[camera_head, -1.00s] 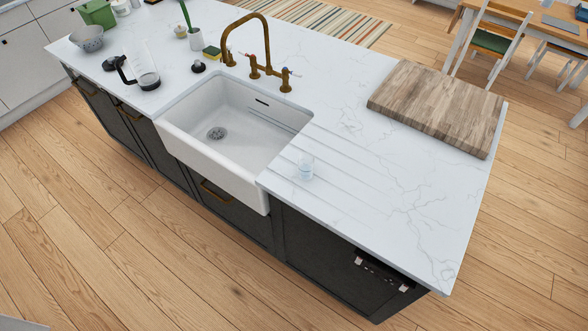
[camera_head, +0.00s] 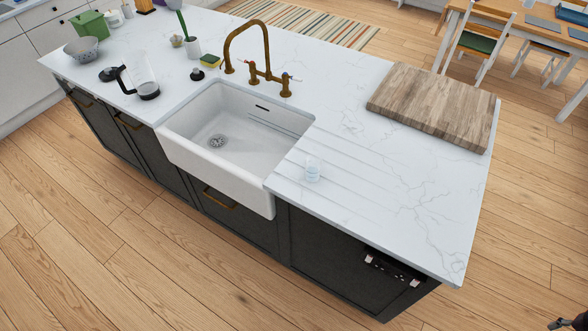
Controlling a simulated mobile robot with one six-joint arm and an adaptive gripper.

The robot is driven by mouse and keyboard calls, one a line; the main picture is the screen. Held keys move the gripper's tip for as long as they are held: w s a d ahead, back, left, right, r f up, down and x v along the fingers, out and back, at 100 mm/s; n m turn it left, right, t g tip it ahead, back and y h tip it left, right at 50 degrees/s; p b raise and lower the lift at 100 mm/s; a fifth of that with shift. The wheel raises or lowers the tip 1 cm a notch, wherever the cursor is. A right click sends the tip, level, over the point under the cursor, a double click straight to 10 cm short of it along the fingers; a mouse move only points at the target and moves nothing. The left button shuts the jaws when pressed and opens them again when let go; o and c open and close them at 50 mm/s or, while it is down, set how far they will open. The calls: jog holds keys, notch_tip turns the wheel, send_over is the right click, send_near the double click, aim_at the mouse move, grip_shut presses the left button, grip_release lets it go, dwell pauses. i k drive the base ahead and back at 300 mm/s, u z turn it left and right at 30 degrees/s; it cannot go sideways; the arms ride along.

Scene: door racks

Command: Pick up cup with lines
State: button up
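A small clear, faintly bluish cup (camera_head: 313,170) stands upright on the white marble counter, on the grooved drainboard just right of the sink. It is small in the picture, so I cannot make out lines on it. A dark piece at the bottom right corner, apparently the tip of my gripper (camera_head: 566,323), is mostly cut off by the frame. It is over the floor, well away from the cup. I cannot tell whether it is open or shut.
The white sink (camera_head: 205,165) with a brass faucet (camera_head: 262,60) is left of the cup. A wooden board (camera_head: 432,105) lies at the right. A glass coffee pot (camera_head: 140,75), a grey bowl (camera_head: 81,48) and a green container (camera_head: 92,24) stand at the left. Floor in front is clear.

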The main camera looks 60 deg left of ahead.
aim_at(314, 163)
jog(key=u, duration=1)
jog(key=k, duration=0.6)
jog(key=u, duration=0.05)
jog(key=i, duration=0.6)
jog(key=u, duration=0.1)
